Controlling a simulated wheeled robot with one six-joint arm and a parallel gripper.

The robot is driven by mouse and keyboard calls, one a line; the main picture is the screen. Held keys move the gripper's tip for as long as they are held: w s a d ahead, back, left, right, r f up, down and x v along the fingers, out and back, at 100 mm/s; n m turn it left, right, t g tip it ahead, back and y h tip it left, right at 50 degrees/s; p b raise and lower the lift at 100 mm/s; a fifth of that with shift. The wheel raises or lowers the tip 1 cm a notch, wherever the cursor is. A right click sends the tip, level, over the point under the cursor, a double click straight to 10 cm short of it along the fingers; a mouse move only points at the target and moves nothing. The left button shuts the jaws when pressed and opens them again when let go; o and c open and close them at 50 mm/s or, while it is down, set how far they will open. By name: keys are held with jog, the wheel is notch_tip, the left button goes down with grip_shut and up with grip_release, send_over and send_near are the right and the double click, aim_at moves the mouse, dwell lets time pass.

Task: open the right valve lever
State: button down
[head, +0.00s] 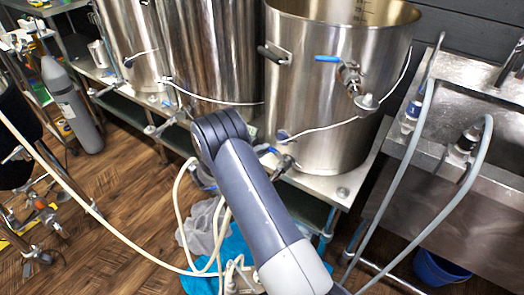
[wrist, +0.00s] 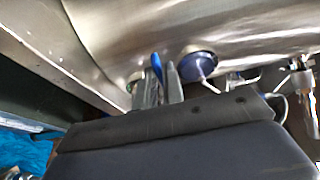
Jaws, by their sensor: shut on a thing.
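The large steel kettle (head: 325,110) on the right has a low valve (head: 284,166) with a short blue lever (head: 265,150) partly hidden behind my arm. In the wrist view, the blue lever (wrist: 156,62) shows between the two grey fingers of my gripper (wrist: 161,80), which is shut on it. The lever's lower part is hidden by the fingers. A blue-backed round probe (wrist: 196,66) with a white cable sits just right of the fingers.
A higher valve with a blue lever (head: 326,58) is on the same kettle. More steel kettles (head: 210,50) stand left on the bench. A sink (head: 470,100) with hoses is at right. Pale hoses (head: 180,200) and a blue cloth (head: 237,252) lie below.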

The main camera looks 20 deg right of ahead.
dwell(0.5)
jog(key=shift+s+a+n+t+y+b, duration=0.3)
jog(key=shift+n+t, duration=0.2)
jog(key=shift+t, duration=0.25)
jog(key=shift+s+a+n+t+y+b, duration=0.15)
jog(key=shift+s+n+t+b, duration=0.25)
jog(key=shift+t, duration=0.3)
jog(key=shift+s+a+n+t+y+b, duration=0.15)
jog(key=shift+s+n+t+y+b, duration=0.15)
jog(key=shift+n+t, duration=0.4)
jog(key=shift+w, duration=0.1)
jog(key=c, duration=1.5)
grip_release()
jog(key=shift+a, duration=0.1)
jog(key=v, duration=1)
jog(key=shift+s+a, duration=0.25)
